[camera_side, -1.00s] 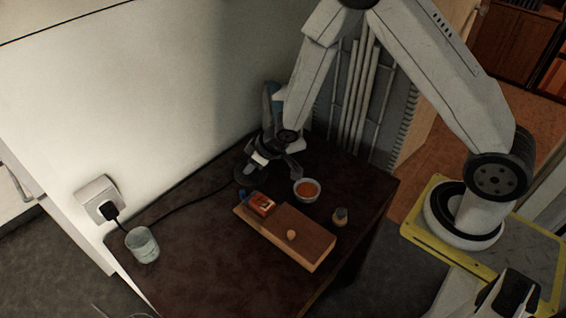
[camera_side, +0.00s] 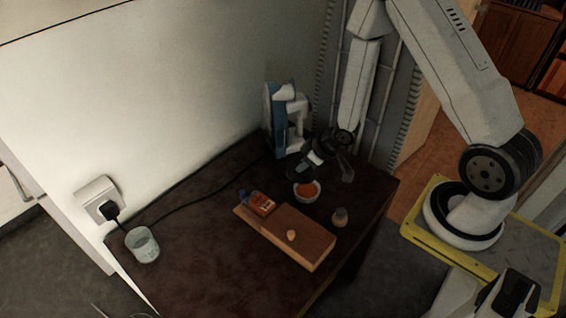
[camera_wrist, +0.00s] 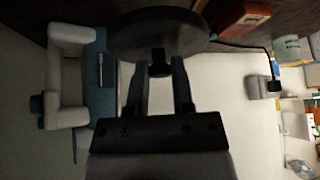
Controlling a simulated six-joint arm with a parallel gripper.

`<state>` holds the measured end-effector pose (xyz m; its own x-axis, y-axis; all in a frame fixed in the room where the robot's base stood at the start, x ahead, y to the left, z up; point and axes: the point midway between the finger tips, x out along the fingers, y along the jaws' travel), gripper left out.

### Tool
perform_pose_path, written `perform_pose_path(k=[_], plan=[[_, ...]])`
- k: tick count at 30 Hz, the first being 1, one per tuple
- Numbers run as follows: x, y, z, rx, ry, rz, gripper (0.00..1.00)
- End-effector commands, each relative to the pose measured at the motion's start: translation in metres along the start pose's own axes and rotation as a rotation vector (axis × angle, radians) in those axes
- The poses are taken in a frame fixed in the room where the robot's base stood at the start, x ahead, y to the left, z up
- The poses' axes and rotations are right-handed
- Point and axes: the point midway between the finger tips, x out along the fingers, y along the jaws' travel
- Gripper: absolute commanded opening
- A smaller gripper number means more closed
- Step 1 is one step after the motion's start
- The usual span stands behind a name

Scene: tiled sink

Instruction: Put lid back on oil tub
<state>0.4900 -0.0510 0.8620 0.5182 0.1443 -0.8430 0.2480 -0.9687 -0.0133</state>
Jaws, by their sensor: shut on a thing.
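The oil tub (camera_side: 307,192), a small white bowl-like tub with orange contents, stands uncovered on the dark table in the side view. My gripper (camera_side: 318,157) is just behind and above it. The lid (camera_wrist: 157,32) is a dark round disc with a knob, seen large in the wrist view. My gripper's fingers (camera_wrist: 160,68) are shut on the lid's knob. In the side view the lid (camera_side: 298,168) is a dim dark shape behind and left of the tub, apparently raised; its exact height is hard to tell.
A blue and white machine (camera_side: 282,120) stands at the back against the wall. A wooden board (camera_side: 300,245) with a red-orange packet (camera_side: 261,203) and a small round item (camera_side: 291,235) lies in front.

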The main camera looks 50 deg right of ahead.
Motion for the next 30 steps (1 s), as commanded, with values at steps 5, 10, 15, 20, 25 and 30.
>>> perform_pose_path(k=[5, 10, 15, 20, 25, 30], plan=[[-0.007, 0.007, 0.014, 0.019, 0.002, 0.011, 0.0], [-0.008, 0.008, 0.015, 0.02, 0.003, 0.012, 0.0], [-0.006, 0.008, 0.016, 0.02, 0.003, 0.012, 0.0], [-0.002, 0.008, 0.019, 0.02, 0.002, 0.011, 0.0], [0.006, 0.008, 0.024, 0.021, 0.0, 0.01, 0.0], [0.015, 0.008, 0.03, 0.02, 0.001, 0.01, 0.0]])
